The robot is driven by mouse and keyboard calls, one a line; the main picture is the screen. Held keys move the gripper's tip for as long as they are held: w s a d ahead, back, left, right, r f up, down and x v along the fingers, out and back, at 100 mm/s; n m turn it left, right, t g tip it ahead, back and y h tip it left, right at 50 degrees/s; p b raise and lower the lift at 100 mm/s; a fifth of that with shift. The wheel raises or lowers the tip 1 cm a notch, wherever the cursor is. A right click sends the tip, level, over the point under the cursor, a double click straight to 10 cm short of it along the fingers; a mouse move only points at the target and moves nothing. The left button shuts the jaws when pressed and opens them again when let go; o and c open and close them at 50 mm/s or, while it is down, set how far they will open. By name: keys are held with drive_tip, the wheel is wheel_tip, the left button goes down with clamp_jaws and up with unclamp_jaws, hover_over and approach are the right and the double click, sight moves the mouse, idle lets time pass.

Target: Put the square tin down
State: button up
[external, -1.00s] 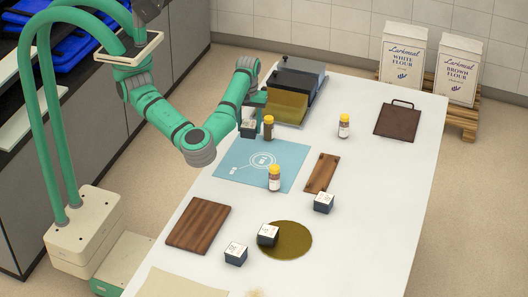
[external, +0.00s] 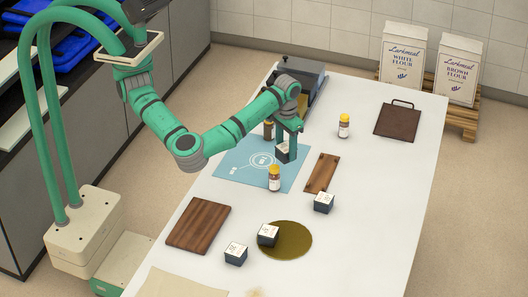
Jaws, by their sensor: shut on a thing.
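A square tin (external: 282,153), dark with a white label, is between the fingers of my gripper (external: 287,142). My gripper points down and is shut on it. The tin shows over the upper right part of the blue mat (external: 232,172); I cannot tell whether it touches the mat or hangs just above it. Similar square tins stand elsewhere: one (external: 324,202) right of the mat, one (external: 268,235) on the round olive mat (external: 292,243), and one (external: 236,253) left of that round mat.
A yellow-capped jar (external: 274,180) stands on the blue mat's front edge; another jar (external: 268,131) is behind my arm, and a third (external: 344,127) farther right. A narrow wooden board (external: 321,174) lies right of the mat. A dark box (external: 300,72) stands at the back.

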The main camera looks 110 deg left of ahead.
drive_tip(key=w+d+f+m, duration=0.2)
drive_tip(key=w+d+m, duration=0.5)
drive_tip(key=d, duration=0.7)
drive_tip(key=m, duration=0.4)
hover_over(286, 246)
wheel_tip(286, 246, down, 3)
drive_tip(key=shift+f, duration=3.95)
drive_tip(key=shift+a+f, duration=0.1)
drive_tip(key=shift+f, duration=0.05)
drive_tip(key=o, duration=1.2)
wheel_tip(286, 246, up, 12)
drive_tip(key=shift+r, duration=0.2)
drive_tip(key=shift+w, duration=0.1)
